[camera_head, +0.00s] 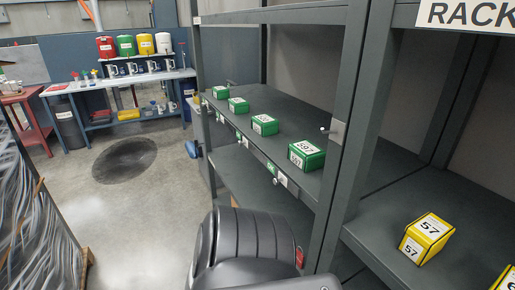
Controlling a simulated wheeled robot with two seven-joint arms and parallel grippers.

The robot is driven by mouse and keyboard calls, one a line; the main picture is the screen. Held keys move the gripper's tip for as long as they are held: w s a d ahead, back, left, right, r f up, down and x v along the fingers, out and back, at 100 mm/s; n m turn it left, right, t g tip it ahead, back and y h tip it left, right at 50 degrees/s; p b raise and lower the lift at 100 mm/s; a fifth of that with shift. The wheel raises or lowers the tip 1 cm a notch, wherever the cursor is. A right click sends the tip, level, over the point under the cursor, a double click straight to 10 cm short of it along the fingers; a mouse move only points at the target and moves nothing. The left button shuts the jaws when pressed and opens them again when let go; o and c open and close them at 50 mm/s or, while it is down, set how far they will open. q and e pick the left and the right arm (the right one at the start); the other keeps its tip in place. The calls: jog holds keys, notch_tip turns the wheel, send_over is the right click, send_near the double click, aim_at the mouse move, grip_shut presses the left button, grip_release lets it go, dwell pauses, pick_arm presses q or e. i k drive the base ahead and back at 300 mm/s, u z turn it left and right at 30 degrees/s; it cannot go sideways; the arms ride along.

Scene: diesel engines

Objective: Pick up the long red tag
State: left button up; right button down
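I cannot make out a long red tag in the head view. A small red patch (299,257) shows at the right edge of a dark ribbed body at the bottom centre; I cannot tell what it is. Small red items (75,76) stand on the far workbench, too small to identify. Neither of my grippers is in view.
A grey rack (345,130) fills the right side, with several green boxes (307,154) and a yellow box (427,238) marked 57. A workbench (125,82) with coloured containers stands at the back left. A red table (28,115) is far left. The floor between is open, with a dark stain.

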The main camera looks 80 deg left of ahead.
aim_at(300, 256)
jog(key=u, duration=4)
jog(key=i, duration=3)
jog(key=z, duration=3.05)
